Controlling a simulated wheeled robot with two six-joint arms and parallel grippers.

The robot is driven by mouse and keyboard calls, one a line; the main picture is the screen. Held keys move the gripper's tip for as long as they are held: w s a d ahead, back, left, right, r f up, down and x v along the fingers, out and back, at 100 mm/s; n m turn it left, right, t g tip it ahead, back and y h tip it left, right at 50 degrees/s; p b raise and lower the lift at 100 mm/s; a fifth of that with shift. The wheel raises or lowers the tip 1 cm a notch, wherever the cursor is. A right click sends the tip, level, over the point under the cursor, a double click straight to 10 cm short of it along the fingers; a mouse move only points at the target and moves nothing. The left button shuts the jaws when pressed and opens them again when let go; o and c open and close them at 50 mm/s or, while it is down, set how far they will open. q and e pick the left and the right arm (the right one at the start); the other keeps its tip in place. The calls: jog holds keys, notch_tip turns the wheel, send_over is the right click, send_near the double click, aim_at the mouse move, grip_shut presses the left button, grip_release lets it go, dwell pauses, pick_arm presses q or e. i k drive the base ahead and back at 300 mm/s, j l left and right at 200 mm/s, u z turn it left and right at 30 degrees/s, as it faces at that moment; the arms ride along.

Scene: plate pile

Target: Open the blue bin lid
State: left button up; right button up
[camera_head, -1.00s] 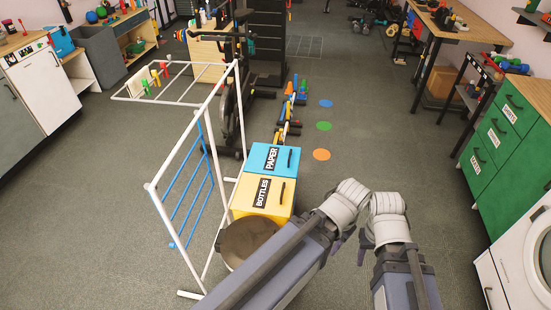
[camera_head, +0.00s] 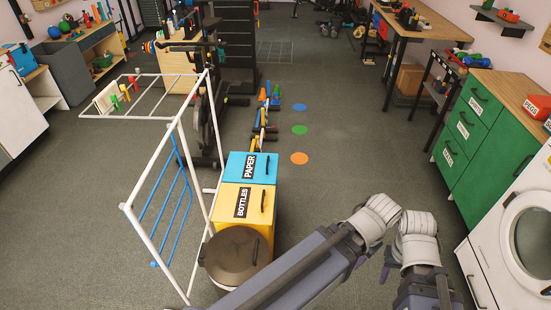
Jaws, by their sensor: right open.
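The blue bin lid (camera_head: 237,170), labelled PAPER with a dark handle, is shut on its bin. It stands just behind the yellow bin lid (camera_head: 228,207) labelled BOTTLES, also shut. My right gripper (camera_head: 385,271) is open and empty, with small dark fingers partly hidden by my arm, right of the bins and apart from them. My left arm crosses the lower middle of the view, right of the bins. Its fingers are not clearly visible.
A round black-lidded bin (camera_head: 222,262) stands in front of the yellow bin. A white drying rack (camera_head: 137,222) with blue bars stands close on their left. Green drawers (camera_head: 479,165) and a washing machine (camera_head: 508,240) stand on the right. Floor right of the bins is clear.

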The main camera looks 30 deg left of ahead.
aim_at(242, 167)
jog(key=i, duration=3.3)
jog(key=i+u, duration=0.3)
jog(key=u, duration=3.05)
